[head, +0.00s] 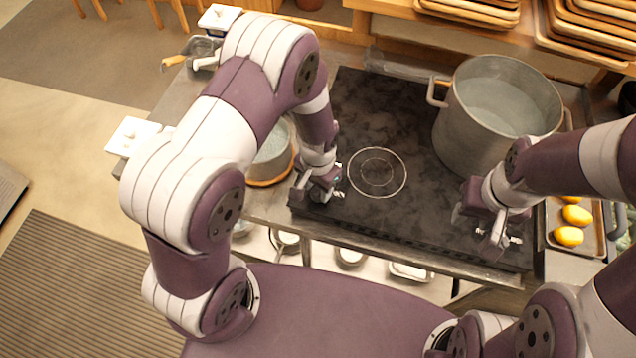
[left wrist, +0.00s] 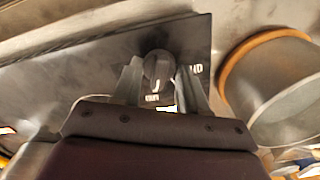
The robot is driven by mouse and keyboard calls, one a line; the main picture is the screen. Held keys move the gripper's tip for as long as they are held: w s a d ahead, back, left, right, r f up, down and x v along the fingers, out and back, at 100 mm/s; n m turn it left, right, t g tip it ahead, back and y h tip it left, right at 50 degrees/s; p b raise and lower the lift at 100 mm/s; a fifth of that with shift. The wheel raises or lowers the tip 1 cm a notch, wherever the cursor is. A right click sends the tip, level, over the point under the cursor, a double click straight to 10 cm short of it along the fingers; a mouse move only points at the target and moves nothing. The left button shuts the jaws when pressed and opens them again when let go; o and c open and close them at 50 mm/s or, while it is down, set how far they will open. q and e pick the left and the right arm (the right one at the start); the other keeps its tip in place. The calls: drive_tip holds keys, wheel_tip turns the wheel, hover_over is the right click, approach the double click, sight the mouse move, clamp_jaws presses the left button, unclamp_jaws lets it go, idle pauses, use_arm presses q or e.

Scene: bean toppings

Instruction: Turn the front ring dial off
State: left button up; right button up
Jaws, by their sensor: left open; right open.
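The front ring dial (left wrist: 158,70) is a dark round knob with a light mark, seen in the left wrist view on the dark front panel (left wrist: 90,75) of the cooktop. My left gripper (left wrist: 162,82) is open, with one finger on each side of the dial; I cannot tell whether they touch it. In the head view my left gripper (head: 322,188) is at the cooktop's front left edge and the dial is hidden. The front ring (head: 377,147) is a pale circle on the black cooktop (head: 375,110). My right gripper (head: 497,232) is open and empty over the cooktop's front right.
A large metal pot (head: 470,135) stands on the cooktop's right side, behind my right gripper. A tray (head: 556,242) with yellow fruit lies at the right. Stacked wooden trays (head: 470,12) are at the back.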

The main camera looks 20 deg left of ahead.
use_arm(q)
drive_tip(key=shift+s+a, duration=0.1)
drive_tip(key=shift+s, duration=0.05)
drive_tip(key=shift+c, duration=0.6)
drive_tip(key=shift+w+f, duration=0.1)
drive_tip(key=shift+w, duration=0.15)
clamp_jaws()
